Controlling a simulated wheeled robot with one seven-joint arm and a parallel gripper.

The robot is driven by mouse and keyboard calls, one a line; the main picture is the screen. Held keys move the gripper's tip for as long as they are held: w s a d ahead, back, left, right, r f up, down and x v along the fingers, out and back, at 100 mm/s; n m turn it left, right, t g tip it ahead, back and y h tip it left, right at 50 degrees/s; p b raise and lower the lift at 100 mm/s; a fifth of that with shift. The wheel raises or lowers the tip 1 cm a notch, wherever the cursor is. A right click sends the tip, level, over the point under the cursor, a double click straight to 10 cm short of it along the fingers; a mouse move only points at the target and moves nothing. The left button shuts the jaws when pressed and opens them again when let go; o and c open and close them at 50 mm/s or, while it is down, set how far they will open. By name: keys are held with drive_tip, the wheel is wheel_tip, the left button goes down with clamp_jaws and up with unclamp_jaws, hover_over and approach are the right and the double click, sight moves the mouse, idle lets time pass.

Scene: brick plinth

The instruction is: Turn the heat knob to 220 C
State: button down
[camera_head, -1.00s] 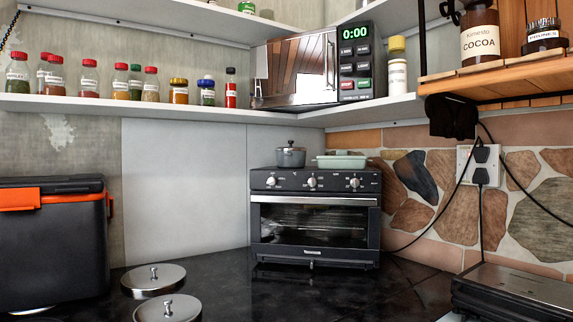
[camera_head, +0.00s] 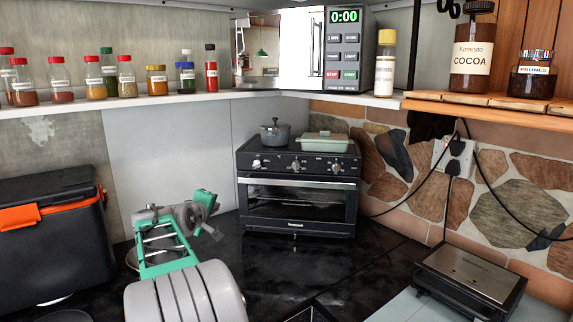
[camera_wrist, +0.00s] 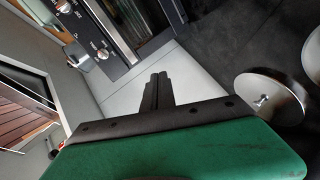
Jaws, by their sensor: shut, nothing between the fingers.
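The black toaster oven (camera_head: 300,205) stands on the dark counter in the corner, door closed. Three silver knobs run along its top front panel: a left knob (camera_head: 256,164), a middle knob (camera_head: 295,166) and a right knob (camera_head: 335,168). Their labels and settings are too small to read, so I cannot tell which is the heat knob. In the wrist view, one knob (camera_wrist: 103,54) and another (camera_wrist: 67,6) show at upper left, tilted. My gripper (camera_wrist: 158,78) is shut and empty, apart from the knobs. In the head view my arm is left of the oven.
A grey pot (camera_head: 275,133) and a pale green dish (camera_head: 325,142) sit on the oven. A shelf (camera_head: 180,98) with spice jars is above. A black-and-orange box (camera_head: 45,240) stands left. A metal lid (camera_wrist: 270,98) lies on the counter. A grill (camera_head: 470,272) is at right.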

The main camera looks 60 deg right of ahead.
drive_tip(key=s+d+r+g+h, duration=0.2)
drive_tip(key=s+d+r+h, duration=0.15)
drive_tip(key=d, duration=0.35)
drive_tip(key=s+d+r+g+h, duration=0.25)
drive_tip(key=s+d, duration=0.25)
drive_tip(key=d, duration=0.3)
drive_tip(key=y+p, duration=0.1)
drive_tip(key=p, duration=0.3)
approach(293, 163)
drive_tip(key=shift+t, duration=0.25)
drive_tip(key=w+d, duration=0.4)
drive_tip(key=d, duration=0.1)
drive_tip(key=shift+w+d, duration=0.3)
drive_tip(key=s, duration=0.3)
drive_tip(key=shift+d, duration=0.3)
drive_tip(key=shift+s, duration=0.35)
drive_tip(key=shift+d+f, duration=0.1)
drive_tip(key=shift+f, duration=0.1)
